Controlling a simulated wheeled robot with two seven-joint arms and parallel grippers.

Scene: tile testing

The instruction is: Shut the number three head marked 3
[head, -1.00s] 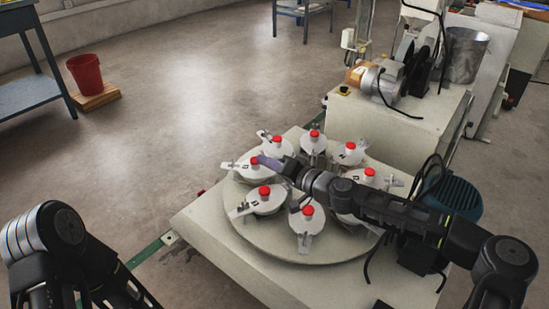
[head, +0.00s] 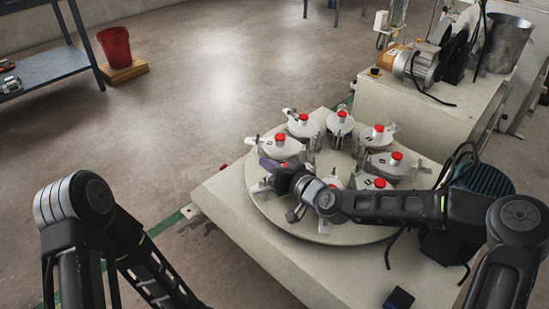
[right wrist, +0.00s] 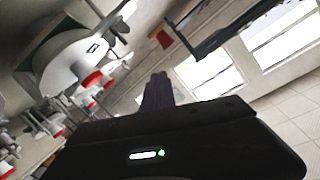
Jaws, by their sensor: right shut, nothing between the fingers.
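Several white round heads with red knobs stand in a ring on a round turntable (head: 325,232). Their small dark labels are too small to read, so I cannot tell which head is marked 3. My right gripper (head: 266,163) is shut and empty at the left edge of the ring, just in front of a left head (head: 281,149). My right arm partly hides the front heads. In the right wrist view the gripper's fingers (right wrist: 157,92) point away, and a labelled white head (right wrist: 72,60) is left of them, apart from them. My left gripper is out of view.
The turntable sits on a pale machine base (head: 228,205). A motor (head: 418,66) on a pale block stands behind right. A red bucket (head: 115,46) and a grey table (head: 50,66) are at the far left. The floor left of the machine is clear.

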